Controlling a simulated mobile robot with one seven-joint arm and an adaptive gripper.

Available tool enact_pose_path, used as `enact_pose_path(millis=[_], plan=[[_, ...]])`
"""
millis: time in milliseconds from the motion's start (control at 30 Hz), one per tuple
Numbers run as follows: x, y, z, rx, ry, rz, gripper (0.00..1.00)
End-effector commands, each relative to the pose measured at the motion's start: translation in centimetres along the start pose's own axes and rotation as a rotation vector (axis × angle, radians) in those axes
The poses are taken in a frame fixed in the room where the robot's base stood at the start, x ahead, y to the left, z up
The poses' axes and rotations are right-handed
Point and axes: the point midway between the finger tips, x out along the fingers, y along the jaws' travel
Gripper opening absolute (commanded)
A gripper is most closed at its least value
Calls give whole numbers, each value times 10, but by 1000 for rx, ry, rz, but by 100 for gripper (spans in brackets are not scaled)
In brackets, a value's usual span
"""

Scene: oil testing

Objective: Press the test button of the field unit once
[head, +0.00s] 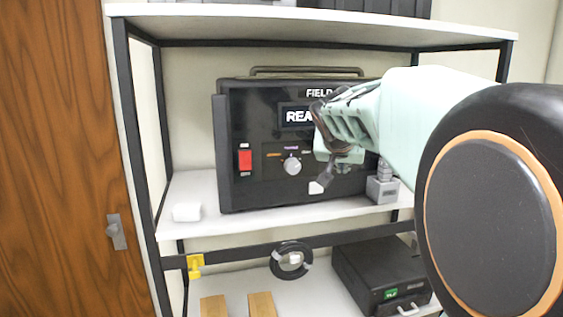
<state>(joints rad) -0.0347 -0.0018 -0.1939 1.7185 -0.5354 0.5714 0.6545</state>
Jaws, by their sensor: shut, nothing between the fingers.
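The field unit (262,110) is a black box with a top handle, standing on the white middle shelf. Its front has a display (297,116) that partly reads "REA", a red rocker switch (245,160) at the left and a round selector knob (292,166) at the middle. A small white patch (316,188) shows low on the front; I cannot tell what it is. My gripper (324,182) is shut and empty in front of the unit's right half. It hides part of the display and panel. I cannot make out the test button or any contact.
A white block (187,212) lies on the shelf (260,222) left of the unit, and a grey fitting (382,188) stands at its right. Below are a black cable coil (291,260), a dark case (380,270) and a yellow clip (195,265). A wooden door (50,150) is at the left.

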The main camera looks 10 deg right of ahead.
Motion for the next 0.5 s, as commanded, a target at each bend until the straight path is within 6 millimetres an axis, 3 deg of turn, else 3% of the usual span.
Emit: enact_pose_path(millis=[500], plan=[[5,-3,-3,0,0,0,0]])
